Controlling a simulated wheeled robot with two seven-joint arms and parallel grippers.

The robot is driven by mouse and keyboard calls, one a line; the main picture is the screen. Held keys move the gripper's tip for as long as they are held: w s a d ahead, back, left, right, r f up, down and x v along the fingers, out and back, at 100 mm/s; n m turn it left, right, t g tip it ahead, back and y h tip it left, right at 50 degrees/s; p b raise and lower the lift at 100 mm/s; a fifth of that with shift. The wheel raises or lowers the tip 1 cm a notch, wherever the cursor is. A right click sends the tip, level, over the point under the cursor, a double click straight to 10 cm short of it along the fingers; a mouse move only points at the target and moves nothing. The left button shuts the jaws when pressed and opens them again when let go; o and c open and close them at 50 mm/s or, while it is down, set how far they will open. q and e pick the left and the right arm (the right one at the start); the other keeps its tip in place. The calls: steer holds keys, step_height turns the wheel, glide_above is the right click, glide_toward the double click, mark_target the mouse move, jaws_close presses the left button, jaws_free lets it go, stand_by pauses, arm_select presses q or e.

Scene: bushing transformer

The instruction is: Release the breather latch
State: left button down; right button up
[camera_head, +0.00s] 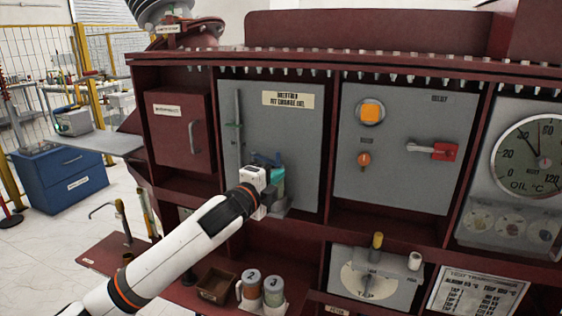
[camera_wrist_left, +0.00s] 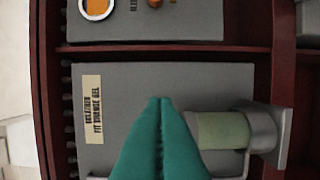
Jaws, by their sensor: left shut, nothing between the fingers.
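The breather panel (camera_head: 285,128) is a grey plate with a label reading "BREATHER FIT ORANGE GEL" (camera_head: 290,99); the label also shows sideways in the left wrist view (camera_wrist_left: 92,108). A pale green breather canister (camera_wrist_left: 222,130) sits in a grey bracket (camera_wrist_left: 270,130) low on the panel. A thin grey rod (camera_head: 238,112) stands at the panel's left. I cannot pick out the latch for certain. My left gripper (camera_head: 265,159) is in front of the lower panel, its teal fingers (camera_wrist_left: 160,102) shut and empty, beside the canister in the wrist view. It hides part of the canister and bracket.
A dark red door with a handle (camera_head: 192,137) is left of the panel. A grey panel with an orange lamp (camera_head: 371,111) and red switch (camera_head: 440,151) is right. Below are numbered jars (camera_head: 273,290), an open box (camera_head: 216,285) and a tap dial (camera_head: 368,279).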

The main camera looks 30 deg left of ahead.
arm_select(q)
steer(key=w+p, duration=0.4)
steer(key=w, duration=0.6)
steer(key=a, duration=0.1)
steer(key=s+a+p, duration=0.1)
steer(key=a, duration=0.2)
steer(key=shift+s+a+p, duration=0.1)
steer(key=shift+s+p, duration=0.25)
steer(key=shift+p, duration=0.05)
steer(key=shift+w, duration=0.1)
steer(key=shift+s+a, duration=0.1)
steer(key=shift+s, duration=0.4)
